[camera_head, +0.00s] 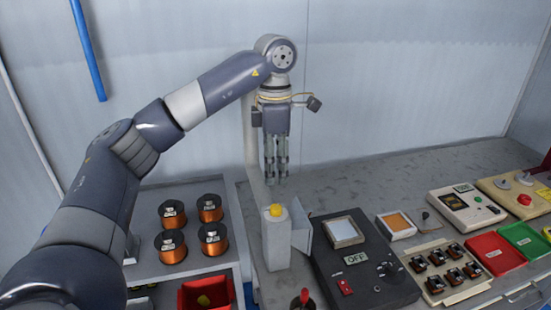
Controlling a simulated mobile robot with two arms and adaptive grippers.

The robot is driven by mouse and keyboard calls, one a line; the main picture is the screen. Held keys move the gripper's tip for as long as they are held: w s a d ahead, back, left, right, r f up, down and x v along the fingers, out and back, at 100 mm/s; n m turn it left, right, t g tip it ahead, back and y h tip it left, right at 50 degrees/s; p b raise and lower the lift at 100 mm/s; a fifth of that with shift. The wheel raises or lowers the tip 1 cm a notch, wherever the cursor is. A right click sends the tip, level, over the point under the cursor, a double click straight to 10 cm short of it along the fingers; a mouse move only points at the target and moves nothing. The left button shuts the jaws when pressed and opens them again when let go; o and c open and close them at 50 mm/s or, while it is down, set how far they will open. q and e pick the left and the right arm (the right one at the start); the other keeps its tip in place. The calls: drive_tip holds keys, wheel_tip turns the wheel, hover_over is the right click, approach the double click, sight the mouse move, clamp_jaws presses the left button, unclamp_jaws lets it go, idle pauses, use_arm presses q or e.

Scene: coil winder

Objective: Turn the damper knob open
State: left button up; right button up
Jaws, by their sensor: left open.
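A small yellow knob (276,210) sits on top of an upright pale grey box (276,245) at the middle of the bench; it looks like the damper knob, though no label on it is readable. My left gripper (276,180) points straight down just above the yellow knob. Its fingers are open and empty, with a small gap between the fingertips and the knob. My right gripper is not in view.
A dark control panel (335,275) with an OFF label stands right of the grey box. A red-topped lever (304,298) is in front. Copper wire spools (172,246) stand on the left shelf. Several trays and devices fill the right side. The back bench (350,180) is clear.

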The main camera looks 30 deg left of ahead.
use_arm(q)
drive_tip(key=shift+r, duration=0.9)
